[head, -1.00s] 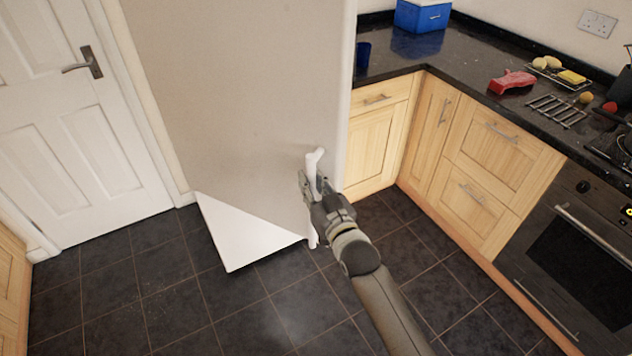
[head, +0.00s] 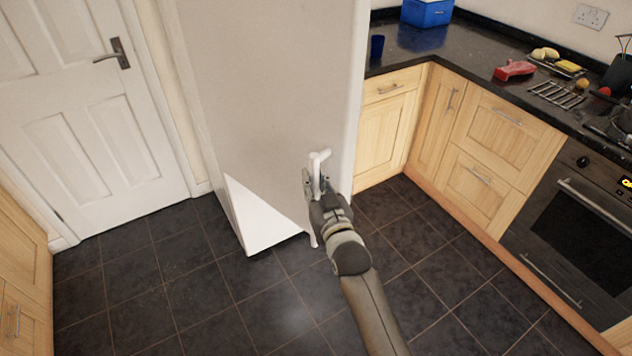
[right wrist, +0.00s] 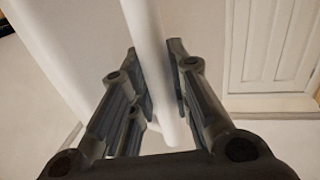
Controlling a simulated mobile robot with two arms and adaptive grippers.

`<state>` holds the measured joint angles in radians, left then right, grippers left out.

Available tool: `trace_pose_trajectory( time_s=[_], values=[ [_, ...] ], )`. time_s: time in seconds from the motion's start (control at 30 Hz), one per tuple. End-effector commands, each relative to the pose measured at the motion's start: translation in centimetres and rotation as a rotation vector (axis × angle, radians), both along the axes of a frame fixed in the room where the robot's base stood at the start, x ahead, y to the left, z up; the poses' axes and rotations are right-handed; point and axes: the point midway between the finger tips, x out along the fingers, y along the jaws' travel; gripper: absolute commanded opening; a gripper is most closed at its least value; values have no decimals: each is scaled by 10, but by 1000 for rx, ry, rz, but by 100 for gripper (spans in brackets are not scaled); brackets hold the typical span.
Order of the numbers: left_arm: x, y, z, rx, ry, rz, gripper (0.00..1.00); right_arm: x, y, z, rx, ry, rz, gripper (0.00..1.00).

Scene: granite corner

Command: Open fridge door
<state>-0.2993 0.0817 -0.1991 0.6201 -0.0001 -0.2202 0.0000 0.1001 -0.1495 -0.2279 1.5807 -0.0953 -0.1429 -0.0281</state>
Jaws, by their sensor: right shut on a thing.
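The fridge (head: 270,80) is tall and pale, left of the kitchen units in the head view. A white upright handle (head: 319,158) stands out near the right edge of its front. In the right wrist view the white handle (right wrist: 150,50) runs between the two dark fingers of my right gripper (right wrist: 163,95). I see no clear gap at the fridge door's edge, so I cannot tell whether it is ajar. My left gripper is not in view.
A white room door (head: 85,120) is left of the fridge. Wooden cabinets (head: 390,130) and an oven (head: 575,240) stand on the right under a dark worktop (head: 450,60). The dark tiled floor (head: 200,300) in front of the fridge is clear.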

Motion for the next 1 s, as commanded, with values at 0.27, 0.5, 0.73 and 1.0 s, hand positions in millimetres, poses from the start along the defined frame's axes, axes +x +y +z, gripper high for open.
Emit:
trace_pose_trajectory(
  time_s=[0.27, 0.5, 0.73, 1.0],
  values=[
    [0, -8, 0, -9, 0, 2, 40, 0, 2, 3, 2, -7, 3, 0],
    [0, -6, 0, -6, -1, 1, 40, 0, 1, 3, 2, -6, 2, 36],
    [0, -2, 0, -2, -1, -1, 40, 0, 1, 1, 1, -3, 1, 41],
    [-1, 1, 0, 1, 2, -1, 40, -9, -2, 0, 0, -1, 1, 41]
  ],
)
